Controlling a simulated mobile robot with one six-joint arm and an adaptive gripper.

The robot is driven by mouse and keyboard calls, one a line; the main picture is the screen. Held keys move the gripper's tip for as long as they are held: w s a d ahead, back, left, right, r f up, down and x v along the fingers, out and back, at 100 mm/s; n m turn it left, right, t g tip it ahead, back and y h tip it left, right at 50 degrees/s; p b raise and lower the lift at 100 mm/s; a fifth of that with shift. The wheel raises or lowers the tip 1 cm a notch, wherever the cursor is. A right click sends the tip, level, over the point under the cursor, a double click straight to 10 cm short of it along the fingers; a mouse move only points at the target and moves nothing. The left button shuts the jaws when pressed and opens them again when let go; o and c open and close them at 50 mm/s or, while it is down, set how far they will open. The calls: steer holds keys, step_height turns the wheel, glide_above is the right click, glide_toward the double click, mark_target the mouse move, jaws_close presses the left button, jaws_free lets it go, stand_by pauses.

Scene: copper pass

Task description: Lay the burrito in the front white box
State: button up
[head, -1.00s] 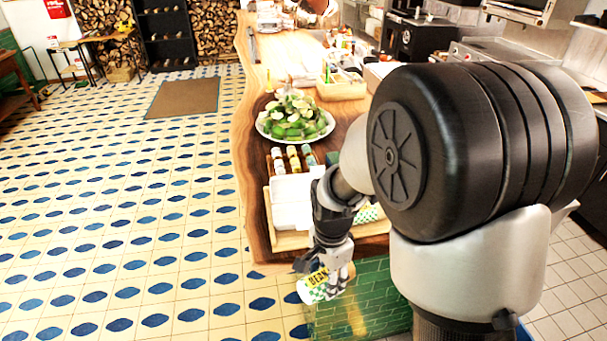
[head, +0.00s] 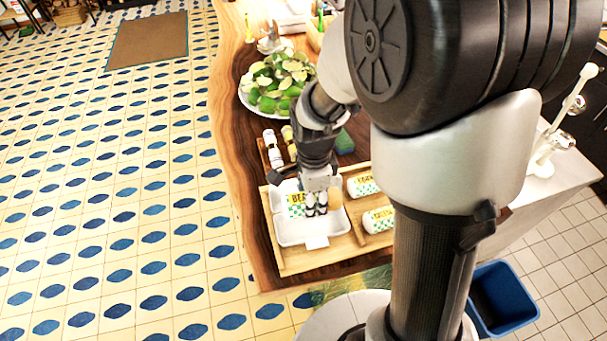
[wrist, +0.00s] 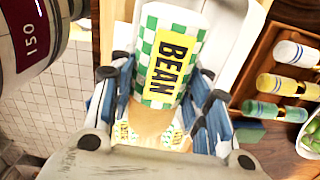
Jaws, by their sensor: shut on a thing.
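The burrito (head: 296,208), in green-checked paper with a yellow BEAN label, is in my gripper (head: 316,212). In the wrist view the burrito (wrist: 171,60) lies between the two blue-padded fingers, its plain brown end toward the palm. My gripper is shut on it, over the open white box (head: 290,236) on the wooden tray. White box walls (wrist: 236,30) show behind the burrito in the wrist view. I cannot tell whether the burrito touches the box floor. My arm and gripper hide part of the box, and I cannot make out a second box clearly.
Two more wrapped burritos (head: 362,186) (head: 379,219) lie on the tray (head: 350,248), right of the box. Sauce bottles (head: 272,150) and a plate of limes (head: 272,85) stand behind. The counter's left edge is close to the tray. A blue bin (head: 500,298) stands on the floor.

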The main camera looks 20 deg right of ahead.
mark_target(311, 228)
steer(key=shift+f, duration=0.15)
steer(key=shift+s+f+b, duration=0.2)
steer(key=shift+f+b, duration=0.7)
steer(key=shift+w+f+b, duration=0.15)
steer(key=shift+f+b, duration=1.4)
steer(key=shift+f, duration=0.35)
steer(key=o, duration=1.3)
steer(key=shift+o, duration=0.2)
steer(key=shift+r, duration=0.1)
